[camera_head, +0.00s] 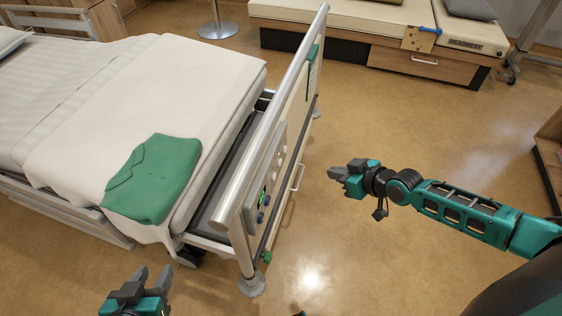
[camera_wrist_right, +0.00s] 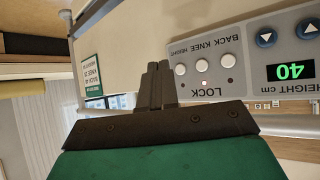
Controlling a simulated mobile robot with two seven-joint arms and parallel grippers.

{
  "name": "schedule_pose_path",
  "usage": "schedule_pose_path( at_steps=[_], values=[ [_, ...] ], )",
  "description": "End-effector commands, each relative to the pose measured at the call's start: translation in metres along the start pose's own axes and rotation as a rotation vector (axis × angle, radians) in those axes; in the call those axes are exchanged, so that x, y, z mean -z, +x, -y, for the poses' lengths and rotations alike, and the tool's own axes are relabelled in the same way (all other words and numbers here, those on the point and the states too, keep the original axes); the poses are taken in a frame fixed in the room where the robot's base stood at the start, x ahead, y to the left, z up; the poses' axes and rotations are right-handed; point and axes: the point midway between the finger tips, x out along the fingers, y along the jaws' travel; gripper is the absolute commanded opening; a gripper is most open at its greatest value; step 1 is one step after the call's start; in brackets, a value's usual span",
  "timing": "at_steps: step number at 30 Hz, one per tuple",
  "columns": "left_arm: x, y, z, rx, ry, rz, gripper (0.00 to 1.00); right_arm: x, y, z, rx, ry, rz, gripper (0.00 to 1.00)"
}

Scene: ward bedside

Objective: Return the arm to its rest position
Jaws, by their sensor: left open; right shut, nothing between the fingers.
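My right arm (camera_head: 470,208) comes in from the right in the head view, green and black, stretched left over the floor. Its gripper (camera_head: 336,173) is shut and empty, apart from the bed's footboard to its left. In the right wrist view the shut fingers (camera_wrist_right: 157,85) stand in front of the footboard's control panel (camera_wrist_right: 250,65).
The bed (camera_head: 95,95) fills the left, with a folded green cloth (camera_head: 155,178) near its foot. The footboard rail (camera_head: 270,120) rises beside my right gripper. A bench with drawers (camera_head: 385,40) stands at the back. The floor (camera_head: 400,120) between is clear.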

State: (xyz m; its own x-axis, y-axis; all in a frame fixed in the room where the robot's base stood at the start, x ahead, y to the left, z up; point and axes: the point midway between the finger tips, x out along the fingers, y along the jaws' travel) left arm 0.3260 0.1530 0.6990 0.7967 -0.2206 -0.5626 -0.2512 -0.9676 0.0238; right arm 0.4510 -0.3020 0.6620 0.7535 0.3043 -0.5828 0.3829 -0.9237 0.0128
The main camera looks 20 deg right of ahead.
Motion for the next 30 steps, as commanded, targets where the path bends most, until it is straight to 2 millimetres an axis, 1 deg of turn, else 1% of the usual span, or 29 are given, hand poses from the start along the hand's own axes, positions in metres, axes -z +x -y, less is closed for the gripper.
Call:
schedule_pose_path(
  at_steps=[3,7,24,25,26,29,30],
  values=[
    [-0.001,0.001,0.0,0.0,-0.003,-0.001,0.43,-0.005,-0.012,-0.007,0.0,-0.002,0.002,0.0],
    [0.0,0.001,-0.001,0.0,-0.006,-0.003,0.43,-0.007,-0.018,-0.011,0.0,0.0,0.001,0.0],
    [0.007,0.004,0.0,0.003,-0.003,-0.019,0.43,-0.007,-0.019,-0.011,0.0,0.001,0.0,0.0],
    [0.005,0.003,0.002,0.007,-0.001,-0.018,0.43,-0.007,-0.019,-0.006,0.006,0.003,-0.001,0.0],
    [0.006,0.002,0.003,0.009,-0.001,-0.016,0.43,-0.007,-0.019,0.004,0.015,0.006,-0.003,0.0],
    [0.009,-0.005,0.004,0.014,0.001,-0.008,0.43,-0.005,-0.023,0.046,0.049,0.017,-0.017,0.0],
    [0.013,-0.008,0.005,0.017,0.002,-0.009,0.43,-0.004,-0.027,0.066,0.059,0.022,-0.024,0.0]
  ],
)
